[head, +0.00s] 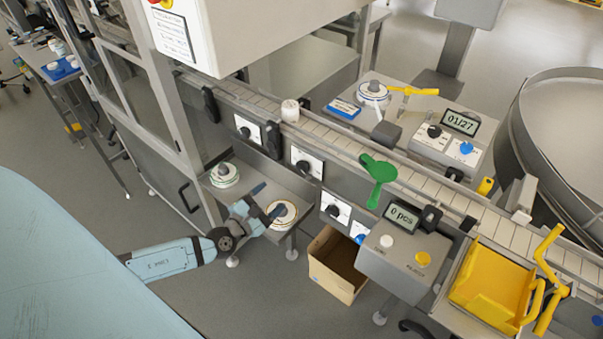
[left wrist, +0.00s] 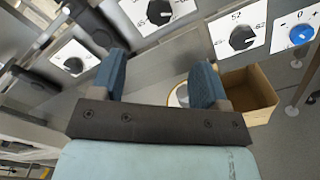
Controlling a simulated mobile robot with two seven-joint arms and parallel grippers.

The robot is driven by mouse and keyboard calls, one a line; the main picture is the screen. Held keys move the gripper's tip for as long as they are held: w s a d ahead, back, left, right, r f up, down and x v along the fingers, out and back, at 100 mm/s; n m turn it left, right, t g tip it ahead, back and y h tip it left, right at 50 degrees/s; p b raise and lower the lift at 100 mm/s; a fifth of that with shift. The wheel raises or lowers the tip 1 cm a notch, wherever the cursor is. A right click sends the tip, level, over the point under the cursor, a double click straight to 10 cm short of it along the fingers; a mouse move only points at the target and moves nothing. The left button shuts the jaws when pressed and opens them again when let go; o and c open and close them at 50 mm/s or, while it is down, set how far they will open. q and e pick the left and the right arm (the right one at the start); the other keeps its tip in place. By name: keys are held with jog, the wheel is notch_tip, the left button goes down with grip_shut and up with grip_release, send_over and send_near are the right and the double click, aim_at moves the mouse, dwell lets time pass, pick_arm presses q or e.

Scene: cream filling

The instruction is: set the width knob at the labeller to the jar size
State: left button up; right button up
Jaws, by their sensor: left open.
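Several dial plates with black knobs line the conveyor front in the head view: an upper left knob (head: 244,131), a middle knob (head: 303,166) and a lower knob (head: 333,210). I cannot tell which one is the width knob. In the left wrist view a black knob (left wrist: 241,37) has numbers around it, 52 above and 62 at its right. Another black knob (left wrist: 157,12) is cut off by the top edge. My left gripper (head: 268,200) is open and empty, below and left of the plates, apart from them. A white jar (head: 290,110) stands on the conveyor. My right gripper is out of view.
A blue knob (head: 361,238) sits right of the lower knob. A cardboard box (head: 338,262) stands on the floor below. A low shelf with rolls (head: 284,214) lies by my left gripper. A grey box with a "0 pcs" display (head: 402,215) juts out at right.

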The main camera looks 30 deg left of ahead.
aim_at(301, 169)
pick_arm(q)
jog(key=w, duration=0.9)
jog(key=w+d+p, duration=0.1)
jog(key=w, duration=0.3)
jog(key=shift+w, duration=0.35)
jog(key=c, duration=0.9)
